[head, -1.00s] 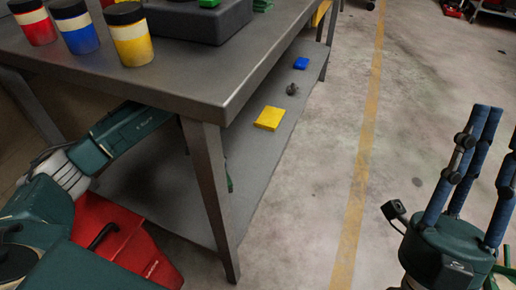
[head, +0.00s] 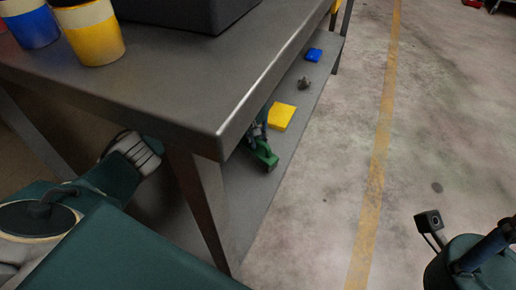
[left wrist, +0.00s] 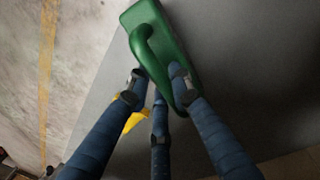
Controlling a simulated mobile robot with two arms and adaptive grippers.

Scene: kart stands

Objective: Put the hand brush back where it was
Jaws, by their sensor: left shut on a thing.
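The green hand brush (head: 264,155) is at the lower shelf's edge, under the tabletop, in the head view. My left gripper (head: 256,131) is shut on it, partly hidden by the tabletop. In the left wrist view the blue fingers of my left gripper (left wrist: 158,86) close around one end of the brush (left wrist: 165,38), near its looped handle. The brush is over the grey shelf; I cannot tell whether it touches it. My right gripper (head: 488,246) is cut off at the lower right, away from the bench, and its fingertips are out of view.
The lower shelf (head: 243,196) holds a yellow block (head: 281,116), a small grey part (head: 304,84) and a blue block (head: 314,55). A bench leg (head: 202,205) stands close to my left arm. Jars (head: 96,36) and a dark case (head: 185,12) stand on top.

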